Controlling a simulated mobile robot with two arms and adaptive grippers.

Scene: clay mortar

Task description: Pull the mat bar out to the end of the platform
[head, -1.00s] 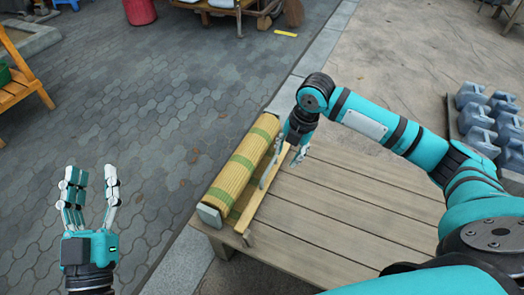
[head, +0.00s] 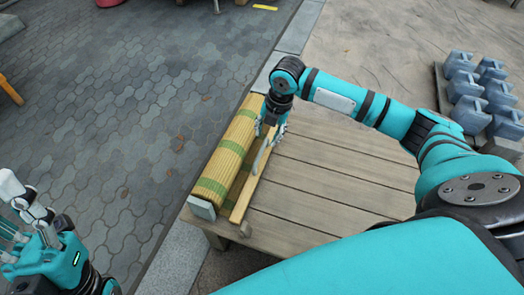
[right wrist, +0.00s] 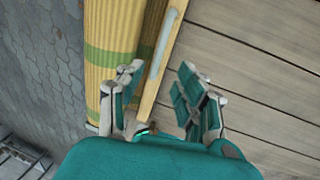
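A rolled yellow mat with green stripes (head: 225,160) lies along the left edge of the wooden platform (head: 325,185). The pale wooden mat bar (head: 240,202) lies along the roll's right side, with a grey handle (head: 261,157) on it. My right gripper (head: 268,133) is over the far part of the bar. In the right wrist view, my right gripper (right wrist: 160,82) is open, its fingers on either side of the bar (right wrist: 151,95); contact cannot be told. The handle (right wrist: 165,38) shows beyond the fingers. My left gripper (head: 30,212) is open and empty at the lower left, away from the mat.
The platform's planks right of the bar are bare. Grey blocks (head: 490,85) stand on a pallet at the upper right. Paving (head: 110,120) lies left of the platform, with a stone kerb (head: 180,255) between. My right arm spans above the platform.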

